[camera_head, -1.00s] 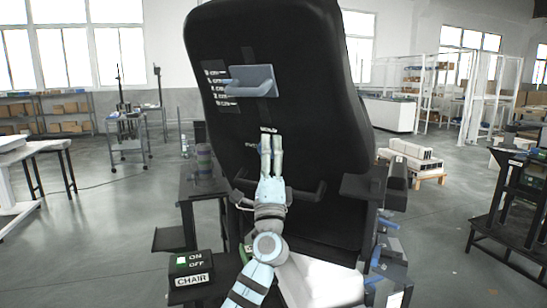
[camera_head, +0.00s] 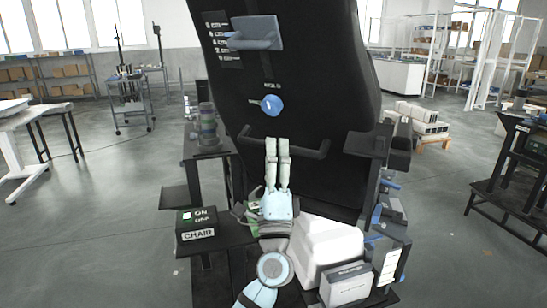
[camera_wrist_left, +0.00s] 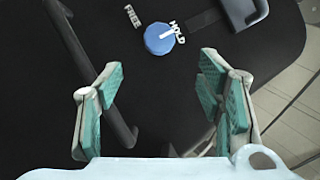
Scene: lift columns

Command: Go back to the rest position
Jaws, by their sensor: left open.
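My left gripper (camera_head: 278,148) is in front of the lower part of a tall black chair-like panel (camera_head: 330,100), with its fingers pointing up. In the left wrist view its two green-padded fingers (camera_wrist_left: 160,100) stand apart with nothing between them. A round blue knob (camera_head: 272,105) sits on the panel just above the fingertips, apart from them. In the left wrist view the knob (camera_wrist_left: 159,39) lies beyond the fingers, with labels reading FREE and HOLD beside it. My right gripper is not in view.
A grey-blue handle (camera_head: 258,33) sticks out higher on the panel. A dark bar (camera_head: 312,153) crosses it near the gripper. A black ON/OFF box (camera_head: 197,228) labelled CHAIR is at lower left. White boxes (camera_head: 330,240) stand at lower right. Open floor lies on both sides.

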